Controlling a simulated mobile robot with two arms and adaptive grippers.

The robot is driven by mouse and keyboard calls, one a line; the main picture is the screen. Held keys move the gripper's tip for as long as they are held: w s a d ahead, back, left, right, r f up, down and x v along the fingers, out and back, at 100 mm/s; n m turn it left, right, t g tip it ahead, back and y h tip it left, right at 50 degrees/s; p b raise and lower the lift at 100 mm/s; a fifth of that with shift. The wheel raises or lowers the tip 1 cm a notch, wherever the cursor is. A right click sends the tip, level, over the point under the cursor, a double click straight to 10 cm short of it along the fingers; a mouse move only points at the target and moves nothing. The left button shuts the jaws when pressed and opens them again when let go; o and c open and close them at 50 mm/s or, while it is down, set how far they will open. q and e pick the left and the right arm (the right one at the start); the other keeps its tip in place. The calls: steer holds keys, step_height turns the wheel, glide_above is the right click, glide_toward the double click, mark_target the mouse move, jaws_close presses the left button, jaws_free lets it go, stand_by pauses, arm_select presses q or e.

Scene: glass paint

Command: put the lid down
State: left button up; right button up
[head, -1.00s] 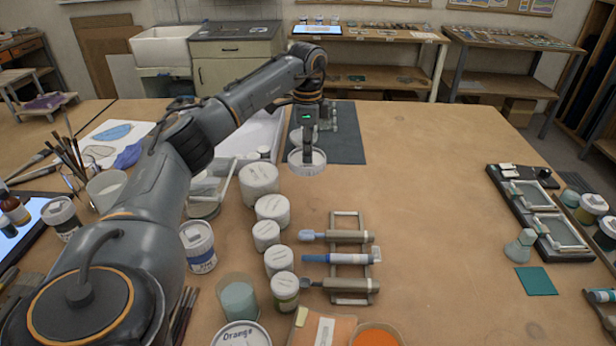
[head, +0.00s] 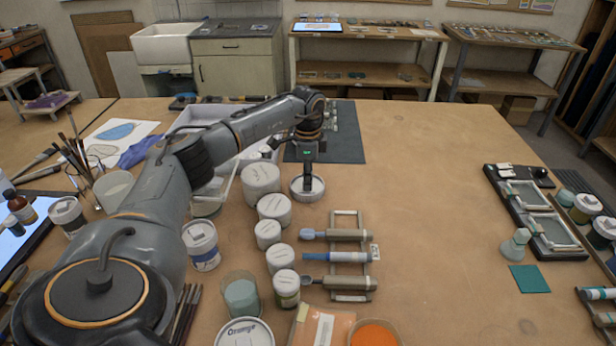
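The lid (head: 307,194) is a round, shallow, pale grey-white piece in the head view, just right of the row of white-topped jars. It is low at the tabletop and looks level; whether its underside touches the wood is hard to tell. My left gripper (head: 307,183) points straight down with its fingertips at the lid and appears shut on it. The fingertips are small, and their exact grip is partly hidden. My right gripper is not in view.
A large white-topped jar (head: 261,178) stands close left of the lid. A rack with tools (head: 346,214) lies nearer, to the right. The dark mat (head: 347,135) lies behind. The wooden table (head: 430,190) is clear to the right.

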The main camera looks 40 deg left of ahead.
arm_select(q)
steer(key=o, duration=0.3)
steer(key=shift+r, duration=0.15)
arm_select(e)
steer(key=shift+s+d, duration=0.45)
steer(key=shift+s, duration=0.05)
arm_select(q)
steer(key=shift+r, duration=0.3)
step_height(320, 180, up, 11)
steer(key=b, duration=0.3)
steer(key=shift+r, duration=0.2)
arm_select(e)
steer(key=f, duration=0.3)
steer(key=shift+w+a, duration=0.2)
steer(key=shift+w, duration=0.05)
